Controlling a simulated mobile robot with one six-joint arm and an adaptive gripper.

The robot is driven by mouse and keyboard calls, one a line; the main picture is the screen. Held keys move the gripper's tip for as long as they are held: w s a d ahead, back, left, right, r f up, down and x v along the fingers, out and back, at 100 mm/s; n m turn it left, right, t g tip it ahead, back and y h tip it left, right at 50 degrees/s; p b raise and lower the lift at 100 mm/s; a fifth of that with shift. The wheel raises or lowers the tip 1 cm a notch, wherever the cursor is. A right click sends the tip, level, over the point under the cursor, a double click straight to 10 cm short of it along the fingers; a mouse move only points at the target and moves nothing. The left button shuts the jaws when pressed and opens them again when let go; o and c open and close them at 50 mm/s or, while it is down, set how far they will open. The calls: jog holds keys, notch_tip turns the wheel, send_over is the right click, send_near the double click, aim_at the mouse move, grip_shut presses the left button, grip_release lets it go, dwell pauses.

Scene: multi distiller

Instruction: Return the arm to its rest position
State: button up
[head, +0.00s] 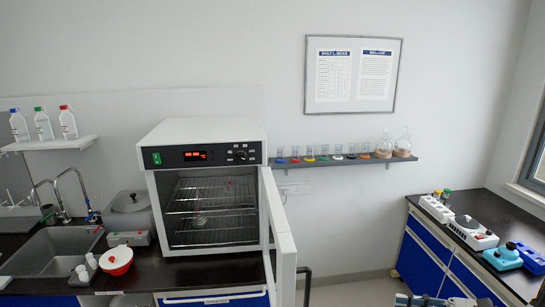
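A small grey-blue mechanical piece shows at the bottom edge, right of centre. It may be part of my arm, but too little of it is in the picture to be sure. I can make out no gripper fingers, so whether my gripper is open, shut or holding something does not show. The white oven (207,187) stands on the left counter with its door (282,240) swung wide open toward me. Inside, a small clear glass vessel (199,220) sits on a wire rack, with small red marks near it.
A sink (50,262) and a red-and-white round container (116,261) are left of the oven. A wall shelf (345,161) holds several glass vessels. The right bench (480,235) carries a white-grey device (471,231) and blue devices (503,256). Floor shows between the benches.

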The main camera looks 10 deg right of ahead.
jog(key=s+a+r+n+g+h+b, duration=0.15)
jog(key=a+n+g, duration=0.25)
jog(key=a, duration=0.4)
jog(key=s+a+r+n+g+h+b, duration=0.1)
jog(key=a+r+n+g+h, duration=0.2)
jog(key=a, duration=0.5)
jog(key=s+a+n+t+h+b, duration=0.2)
jog(key=s+a+n+h, duration=0.2)
jog(key=n, duration=0.4)
jog(key=s+a+f+n+t+h+b, duration=0.1)
jog(key=s+a+n+h+b, duration=0.1)
jog(key=s+a+n+h, duration=0.2)
jog(key=s+n+h, duration=0.2)
jog(key=s+n, duration=0.2)
jog(key=shift+s+f+t+b, duration=0.25)
jog(key=shift+s+t+b, duration=0.05)
jog(key=shift+s+t, duration=0.1)
jog(key=shift+w+a, duration=0.1)
